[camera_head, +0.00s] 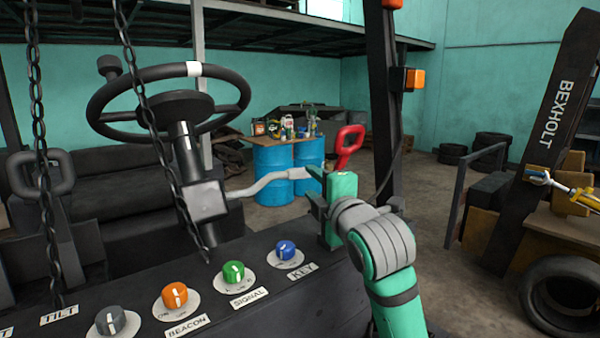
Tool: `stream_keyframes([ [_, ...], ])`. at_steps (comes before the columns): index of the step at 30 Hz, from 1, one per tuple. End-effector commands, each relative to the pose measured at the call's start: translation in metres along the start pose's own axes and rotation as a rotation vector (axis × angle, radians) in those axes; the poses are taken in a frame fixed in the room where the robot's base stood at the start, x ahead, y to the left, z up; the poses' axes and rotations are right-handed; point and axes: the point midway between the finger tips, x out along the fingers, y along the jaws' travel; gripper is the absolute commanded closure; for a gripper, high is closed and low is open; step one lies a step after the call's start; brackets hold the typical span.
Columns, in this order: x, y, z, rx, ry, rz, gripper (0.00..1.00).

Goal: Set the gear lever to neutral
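The gear lever appears to be the pale grey bent rod (272,183) that runs right from the grey housing (205,199) on the steering column. Its right end is close to my gripper (318,180) in the head view. I cannot tell whether they touch. My gripper is green and grey and faces away from the camera, so its fingers are mostly hidden. I cannot tell whether it is open or shut. No gear markings are readable on the lever or housing.
A red loop handle (349,143) rises just behind my gripper. The steering wheel (168,92) is at upper left, with hanging chains (150,110) in front. The dark panel below carries several coloured knobs, including a blue one (286,250). Blue drums (273,174) stand beyond.

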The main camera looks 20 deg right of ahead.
Motion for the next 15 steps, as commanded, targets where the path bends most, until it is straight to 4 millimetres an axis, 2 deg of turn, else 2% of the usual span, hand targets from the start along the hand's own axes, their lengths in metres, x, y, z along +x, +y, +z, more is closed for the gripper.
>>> stream_keyframes([
  [9,0.057,0.0,-0.001,0.001,0.002,-0.002,0.62],
  [15,0.08,0.0,0.0,0.001,0.001,-0.001,0.62],
])
